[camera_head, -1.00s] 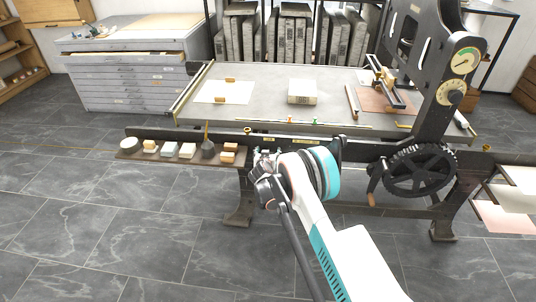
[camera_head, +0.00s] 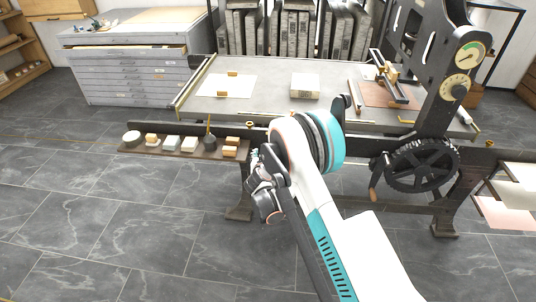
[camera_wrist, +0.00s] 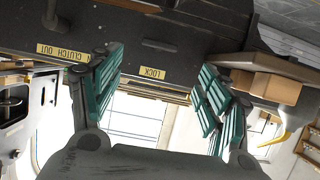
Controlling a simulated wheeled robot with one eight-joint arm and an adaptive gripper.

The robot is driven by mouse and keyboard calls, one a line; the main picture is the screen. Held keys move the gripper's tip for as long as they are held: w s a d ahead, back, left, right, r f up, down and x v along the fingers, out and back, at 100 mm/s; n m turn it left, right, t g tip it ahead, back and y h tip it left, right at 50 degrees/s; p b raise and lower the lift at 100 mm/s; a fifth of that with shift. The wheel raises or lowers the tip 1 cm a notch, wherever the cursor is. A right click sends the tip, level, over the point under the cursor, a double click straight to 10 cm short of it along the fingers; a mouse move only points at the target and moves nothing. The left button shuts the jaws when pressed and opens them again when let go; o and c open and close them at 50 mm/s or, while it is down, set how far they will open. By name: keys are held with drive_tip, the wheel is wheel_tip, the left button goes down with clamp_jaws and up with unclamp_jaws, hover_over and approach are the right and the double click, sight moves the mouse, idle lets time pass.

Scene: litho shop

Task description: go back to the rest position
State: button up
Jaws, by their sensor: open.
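My gripper (camera_wrist: 158,82) is open and empty in the wrist view, its two green-padded fingers well apart with nothing between them. Beyond the fingers is the dark underside or edge of the press, with yellow labels, one reading LOCK (camera_wrist: 152,73). In the head view my white and teal arm (camera_head: 315,190) rises from the bottom right and bends at a large joint in front of the press bed. The dark wrist end hangs left of the arm, below the bed's front edge; the fingertips are hard to make out there.
The press bed (camera_head: 270,103) carries a pale block (camera_head: 305,86) and a white sheet (camera_head: 228,86). A wooden shelf with several small blocks (camera_head: 172,143) juts out at front left. The press's black handwheel (camera_head: 422,165) stands at right. The tiled floor at left is clear.

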drive_tip(key=shift+s, duration=0.15)
idle(0.3)
drive_tip(key=s+d+r+g+h, duration=0.1)
drive_tip(key=d+r, duration=0.4)
drive_tip(key=r, duration=0.4)
drive_tip(key=s+d+r+g, duration=0.1)
drive_tip(key=d+r, duration=0.4)
drive_tip(key=r, duration=0.4)
drive_tip(key=s+d+r+g, duration=0.2)
drive_tip(key=s+d+r, duration=0.7)
drive_tip(key=s+r, duration=0.25)
drive_tip(key=s+d+r+g, duration=0.1)
drive_tip(key=s+d+r, duration=0.2)
drive_tip(key=s, duration=0.5)
drive_tip(key=s+d+r, duration=0.2)
drive_tip(key=s+d, duration=0.2)
drive_tip(key=s, duration=0.4)
drive_tip(key=s+d+f+g+y, duration=0.1)
drive_tip(key=s+f, duration=0.1)
drive_tip(key=s, duration=1.4)
drive_tip(key=shift+s+d+f+g, duration=0.2)
drive_tip(key=shift+s+f+g, duration=0.1)
drive_tip(key=shift+s, duration=0.05)
